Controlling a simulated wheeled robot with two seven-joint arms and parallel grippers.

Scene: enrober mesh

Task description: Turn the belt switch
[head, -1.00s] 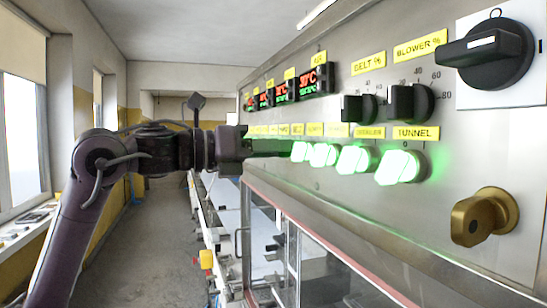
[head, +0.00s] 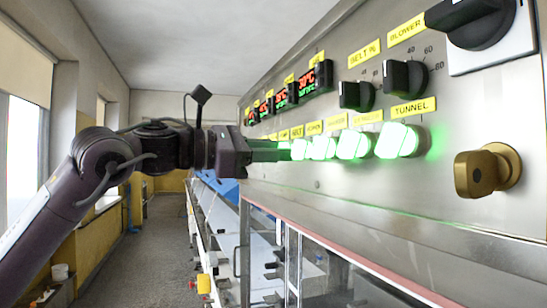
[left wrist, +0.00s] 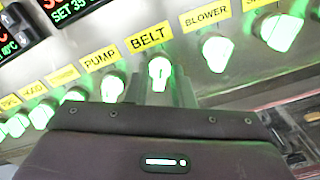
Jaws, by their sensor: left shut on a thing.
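The belt switch (left wrist: 159,72) is a small round knob, lit pale green, under the yellow BELT label (left wrist: 148,37) in the left wrist view. My left gripper (left wrist: 160,88) is shut on it, with one finger on each side of the knob. In the head view my left gripper (head: 284,150) reaches the panel at the far end of the lit row, and its fingers hide the belt switch. The knob's pointer angle is hard to tell. My right gripper is not in view.
Lit green knobs sit close on both sides, under PUMP (left wrist: 112,87) and BLOWER (left wrist: 215,53). The steel panel (head: 330,195) also carries black dials (head: 405,77), red-green displays (head: 308,82) and a brass knob (head: 487,170). Clear aisle floor (head: 155,250) lies left of the machine.

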